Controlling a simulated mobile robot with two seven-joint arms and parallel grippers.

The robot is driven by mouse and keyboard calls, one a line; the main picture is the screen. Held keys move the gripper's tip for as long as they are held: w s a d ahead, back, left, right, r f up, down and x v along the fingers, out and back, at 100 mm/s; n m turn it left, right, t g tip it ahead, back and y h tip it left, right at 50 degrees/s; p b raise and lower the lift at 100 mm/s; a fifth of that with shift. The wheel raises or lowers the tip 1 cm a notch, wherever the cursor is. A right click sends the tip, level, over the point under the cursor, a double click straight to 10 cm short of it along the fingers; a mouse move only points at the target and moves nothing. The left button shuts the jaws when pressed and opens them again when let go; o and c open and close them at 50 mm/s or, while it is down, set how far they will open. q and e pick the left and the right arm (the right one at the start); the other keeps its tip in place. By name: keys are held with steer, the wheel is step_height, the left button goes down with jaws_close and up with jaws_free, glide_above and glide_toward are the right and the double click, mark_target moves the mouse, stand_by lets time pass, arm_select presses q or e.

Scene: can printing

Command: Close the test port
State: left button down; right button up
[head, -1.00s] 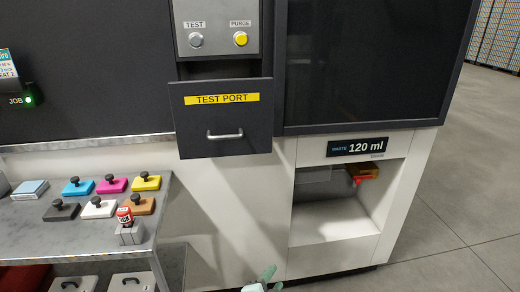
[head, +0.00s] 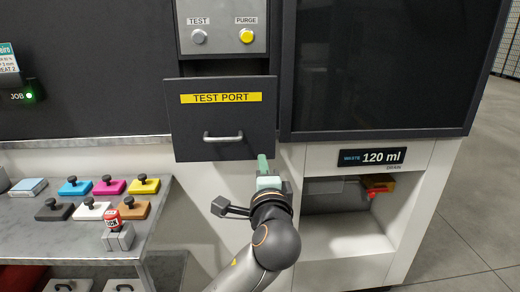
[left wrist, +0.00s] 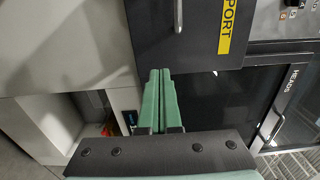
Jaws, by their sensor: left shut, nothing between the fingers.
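The test port (head: 221,145) is a dark drawer-like panel with a yellow "TEST PORT" label and a silver handle (head: 222,137). It stands out from the machine, with a dark gap above its top edge. My left gripper (head: 262,165) is shut and empty, its green fingers pointing up near the panel's lower right corner. In the left wrist view, the shut fingers (left wrist: 160,75) end close to the panel (left wrist: 205,45), near the handle (left wrist: 177,15); I cannot tell if they touch it. My right gripper is not in view.
The TEST button (head: 199,37) and yellow PURGE button (head: 246,36) are above the port. A waste recess (head: 345,240) with a "120 ml" display (head: 371,158) is at the lower right. A grey shelf (head: 75,240) with several coloured stamp-like blocks stands at the left.

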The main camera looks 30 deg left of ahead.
mark_target(259, 143)
arm_select(q)
steer(key=x, duration=0.7)
steer(key=shift+w+a, duration=0.1)
steer(key=shift+w, duration=0.15)
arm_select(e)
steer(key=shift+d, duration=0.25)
arm_select(q)
steer(key=shift+w, duration=0.1)
